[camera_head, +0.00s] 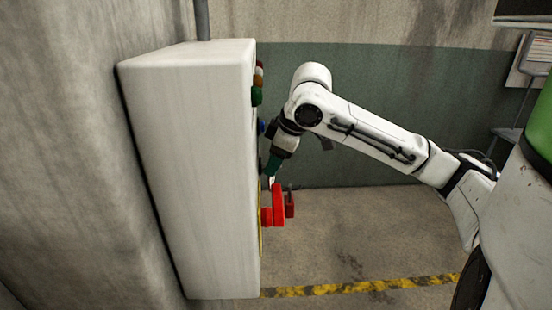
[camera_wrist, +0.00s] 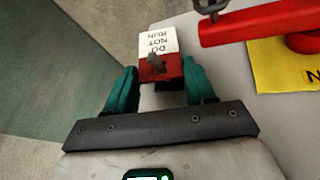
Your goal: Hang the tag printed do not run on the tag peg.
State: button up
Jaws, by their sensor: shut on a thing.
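The tag printed DO NOT RUN (camera_wrist: 158,41) is white with a red end, and its print reads upside down in the wrist view. My gripper (camera_wrist: 158,80) has its two teal fingers shut on the red end. A small grey piece (camera_wrist: 155,61) shows against the red end; I cannot tell whether it is the tag peg and whether it passes through the tag. In the head view my gripper (camera_head: 272,170) points down close to the front of the white cabinet (camera_head: 190,170), and only a pale sliver of the tag (camera_head: 271,182) shows.
A red handle (camera_head: 278,205) juts from the cabinet just below my gripper, with a red padlock (camera_head: 290,208) beside it. The handle (camera_wrist: 255,24) lies right of the tag, over a yellow plate (camera_wrist: 277,75). Coloured lamps (camera_head: 257,95) sit higher. The floor right of the cabinet is open.

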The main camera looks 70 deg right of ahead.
jog(key=o, duration=1.4)
jog(key=shift+c, duration=0.2)
jog(key=v, duration=1)
jog(key=shift+s+r, duration=0.15)
jog(key=shift+r, duration=0.2)
